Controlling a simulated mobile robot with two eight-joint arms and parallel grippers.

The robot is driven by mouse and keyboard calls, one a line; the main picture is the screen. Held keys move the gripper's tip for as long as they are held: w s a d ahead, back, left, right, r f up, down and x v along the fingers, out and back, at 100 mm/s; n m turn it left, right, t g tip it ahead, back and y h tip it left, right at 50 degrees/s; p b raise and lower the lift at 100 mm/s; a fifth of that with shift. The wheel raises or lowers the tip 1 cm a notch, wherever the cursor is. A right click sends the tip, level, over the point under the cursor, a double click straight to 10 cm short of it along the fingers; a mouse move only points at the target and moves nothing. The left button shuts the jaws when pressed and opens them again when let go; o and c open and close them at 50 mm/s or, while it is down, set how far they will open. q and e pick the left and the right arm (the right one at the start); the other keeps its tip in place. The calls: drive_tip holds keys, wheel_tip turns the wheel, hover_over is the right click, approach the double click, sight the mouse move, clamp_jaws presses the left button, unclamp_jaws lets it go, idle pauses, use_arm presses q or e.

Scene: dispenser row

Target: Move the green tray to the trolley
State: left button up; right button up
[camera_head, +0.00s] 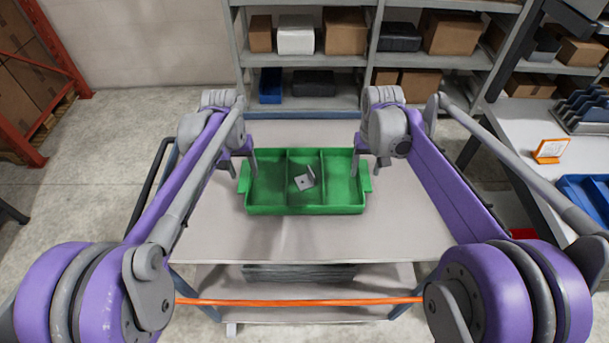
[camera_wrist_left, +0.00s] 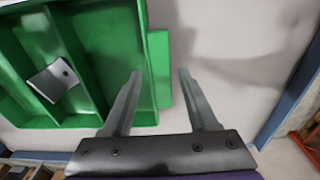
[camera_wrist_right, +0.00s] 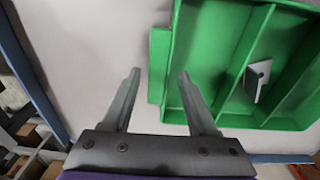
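The green tray (camera_head: 343,207) sits level on the grey top of the trolley (camera_head: 215,235). It has three compartments and a handle tab at each end. A small grey metal bracket (camera_head: 304,181) lies in its middle compartment. My left gripper (camera_head: 243,167) is open at the tray's left handle; the handle tab (camera_wrist_left: 160,70) shows between its fingers in the left wrist view. My right gripper (camera_head: 367,167) is open at the right handle; that tab (camera_wrist_right: 158,66) shows between its fingers in the right wrist view. I cannot tell whether the fingers touch the tabs.
Grey shelving (camera_head: 300,105) with boxes stands behind the trolley. A workbench (camera_head: 505,125) at the right carries a blue bin (camera_head: 585,195) and an orange-framed sign (camera_head: 550,151). The trolley has an orange front bar (camera_head: 300,301) and a lower shelf. Open floor lies at the left.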

use_arm(q)
drive_tip(key=shift+o, duration=0.2)
use_arm(e)
drive_tip(key=shift+o, duration=0.2)
drive_tip(key=shift+r, duration=0.15)
use_arm(q)
wheel_tip(320, 180, up, 12)
drive_tip(key=shift+s+a, duration=0.15)
drive_tip(key=shift+s, duration=0.25)
use_arm(e)
wheel_tip(320, 180, up, 12)
drive_tip(key=shift+s, duration=0.4)
drive_tip(key=shift+a, duration=0.1)
